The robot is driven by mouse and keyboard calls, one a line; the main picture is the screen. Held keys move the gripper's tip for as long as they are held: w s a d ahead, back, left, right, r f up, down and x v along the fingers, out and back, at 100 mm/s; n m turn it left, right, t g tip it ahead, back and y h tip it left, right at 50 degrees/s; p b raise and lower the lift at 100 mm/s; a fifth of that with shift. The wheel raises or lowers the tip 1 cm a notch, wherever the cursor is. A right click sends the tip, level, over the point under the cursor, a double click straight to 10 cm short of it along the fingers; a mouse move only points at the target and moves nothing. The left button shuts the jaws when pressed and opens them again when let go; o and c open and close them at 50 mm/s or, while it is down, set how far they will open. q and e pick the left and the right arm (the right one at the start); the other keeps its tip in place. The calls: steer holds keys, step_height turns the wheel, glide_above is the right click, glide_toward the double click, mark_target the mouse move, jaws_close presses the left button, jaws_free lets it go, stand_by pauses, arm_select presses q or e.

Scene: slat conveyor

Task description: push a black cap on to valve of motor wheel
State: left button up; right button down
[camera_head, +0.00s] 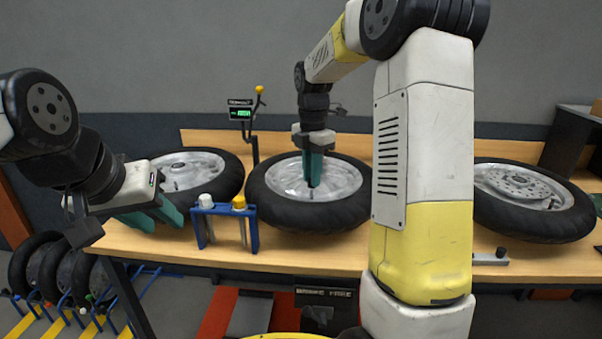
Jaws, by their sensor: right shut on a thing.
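The middle motor wheel (347,180) lies flat on the wooden bench, a black tyre around a silver rim. My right gripper (312,183) reaches down over its rim from above, with its teal fingers shut on a small dark piece that looks like the black cap. The fingers cover most of the cap. The valve cannot be made out, and I cannot tell whether the cap touches it. My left gripper (163,224) is tilted at the bench's front left, near the left wheel (215,160), its teal fingers apart and empty.
Another wheel (530,200) lies at the right. A gauge with a green display (241,114) stands behind. My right arm hides part of the bench (330,256).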

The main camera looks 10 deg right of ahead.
steer(key=shift+f, duration=0.85)
stand_by(0.3)
steer(key=c, duration=1.2)
jaws_free()
steer(key=shift+c, duration=0.2)
steer(key=shift+r, duration=0.1)
step_height(320, 180, up, 11)
